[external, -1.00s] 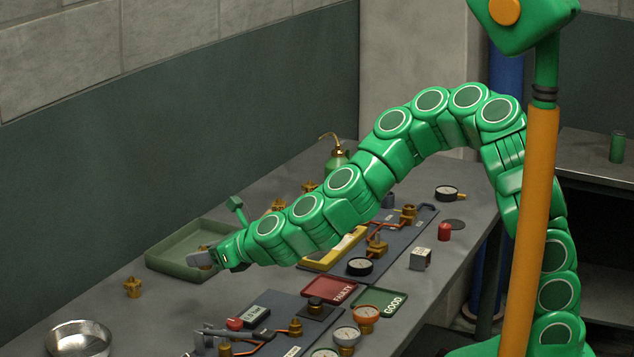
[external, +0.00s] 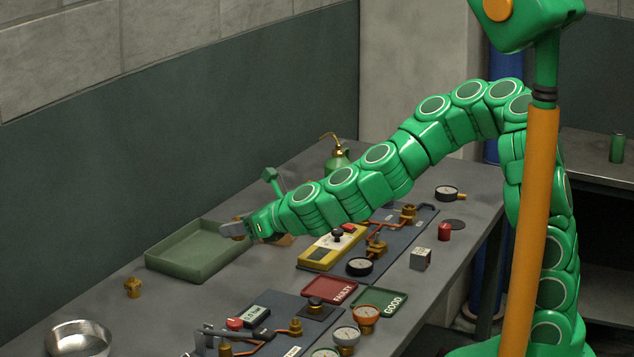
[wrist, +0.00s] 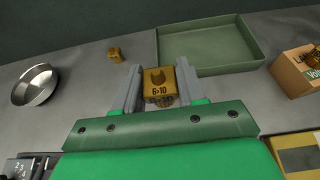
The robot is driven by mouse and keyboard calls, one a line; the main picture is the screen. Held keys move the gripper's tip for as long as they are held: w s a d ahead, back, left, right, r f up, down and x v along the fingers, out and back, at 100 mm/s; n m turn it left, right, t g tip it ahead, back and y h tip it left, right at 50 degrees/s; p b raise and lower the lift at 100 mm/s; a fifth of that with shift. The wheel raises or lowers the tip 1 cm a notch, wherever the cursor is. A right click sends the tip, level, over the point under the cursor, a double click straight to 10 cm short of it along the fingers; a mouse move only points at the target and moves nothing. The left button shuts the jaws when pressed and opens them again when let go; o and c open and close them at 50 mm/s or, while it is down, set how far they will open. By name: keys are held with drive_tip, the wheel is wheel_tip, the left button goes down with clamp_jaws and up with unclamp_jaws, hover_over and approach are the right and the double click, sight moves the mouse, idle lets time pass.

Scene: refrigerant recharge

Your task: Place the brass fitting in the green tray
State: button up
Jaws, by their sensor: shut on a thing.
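My gripper (wrist: 159,72) is shut on a brass fitting (wrist: 158,86) marked 6>10, held between its two grey fingers in the wrist view. The green tray (external: 178,268) is a shallow, empty-looking tray on the bench; it also shows in the wrist view (wrist: 215,68), ahead and to the right of the held fitting. In the external view my gripper (external: 233,229) appears over the tray's far right end, and the held fitting is mostly hidden. A second brass fitting (external: 132,287) stands on the bench left of the tray, also seen in the wrist view (wrist: 114,54).
A metal bowl (external: 80,340) stands at the front left. A cardboard box (wrist: 290,77) with brass parts sits right of the tray. A yellow case (external: 318,260), red FAULTY mat (external: 322,284) and green GOOD mat (external: 372,292) lie rightward. An oil can (external: 338,162) stands behind.

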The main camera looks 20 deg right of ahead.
drive_tip(key=w+d, duration=0.3)
drive_tip(key=w, duration=0.2)
hover_over(203, 262)
drive_tip(key=shift+f, duration=6.3)
drive_tip(key=o, duration=1.1)
drive_tip(key=shift+f, duration=0.15)
